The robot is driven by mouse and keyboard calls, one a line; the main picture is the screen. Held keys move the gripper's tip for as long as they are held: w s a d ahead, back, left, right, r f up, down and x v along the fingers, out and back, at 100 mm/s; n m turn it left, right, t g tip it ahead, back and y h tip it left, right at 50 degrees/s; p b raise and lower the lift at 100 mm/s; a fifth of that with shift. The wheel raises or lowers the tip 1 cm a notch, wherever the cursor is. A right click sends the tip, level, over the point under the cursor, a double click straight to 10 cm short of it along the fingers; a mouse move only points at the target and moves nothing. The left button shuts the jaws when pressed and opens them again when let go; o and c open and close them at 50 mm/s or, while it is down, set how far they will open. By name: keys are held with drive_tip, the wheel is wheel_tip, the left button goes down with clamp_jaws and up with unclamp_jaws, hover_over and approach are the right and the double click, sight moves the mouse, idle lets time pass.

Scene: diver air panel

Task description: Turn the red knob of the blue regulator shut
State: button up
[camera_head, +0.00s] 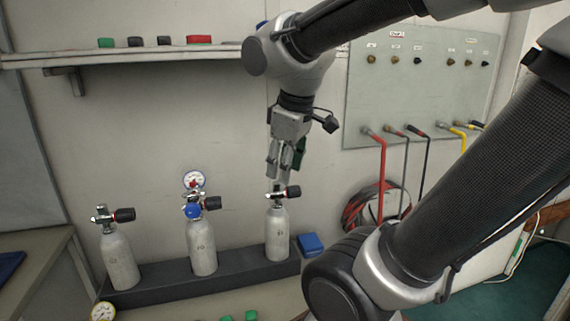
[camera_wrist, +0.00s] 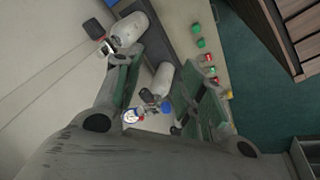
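The blue regulator (camera_head: 192,211) sits on the valve of the middle grey cylinder (camera_head: 202,248), with a round white gauge (camera_head: 193,179) above it. A small red part (camera_head: 194,188) shows between gauge and regulator; I cannot tell for sure that it is the red knob. My gripper (camera_head: 285,165) points down above the valve of the right cylinder (camera_head: 278,235), right of the regulator and apart from it. In the wrist view its green-padded fingers are spread and empty, with the blue regulator (camera_wrist: 166,105) and gauge (camera_wrist: 131,115) visible beyond, between them.
A left cylinder (camera_head: 119,262) stands on the same dark rack (camera_head: 235,269). A blue block (camera_head: 311,243) lies right of the rack. A shelf (camera_head: 130,57) runs along the wall above. A hose panel (camera_head: 425,90) is at the right. Open space lies above the cylinders.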

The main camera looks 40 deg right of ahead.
drive_tip(key=y, duration=0.3)
hover_over(192, 182)
drive_tip(key=s+d, duration=0.2)
wheel_tip(192, 182, down, 6)
drive_tip(key=x, duration=0.4)
drive_tip(key=shift+s+a, duration=0.1)
drive_tip(key=shift+a, duration=0.05)
drive_tip(key=shift+w+a+f, duration=0.1)
drive_tip(key=shift+w+f, duration=0.1)
drive_tip(key=shift+f, duration=0.35)
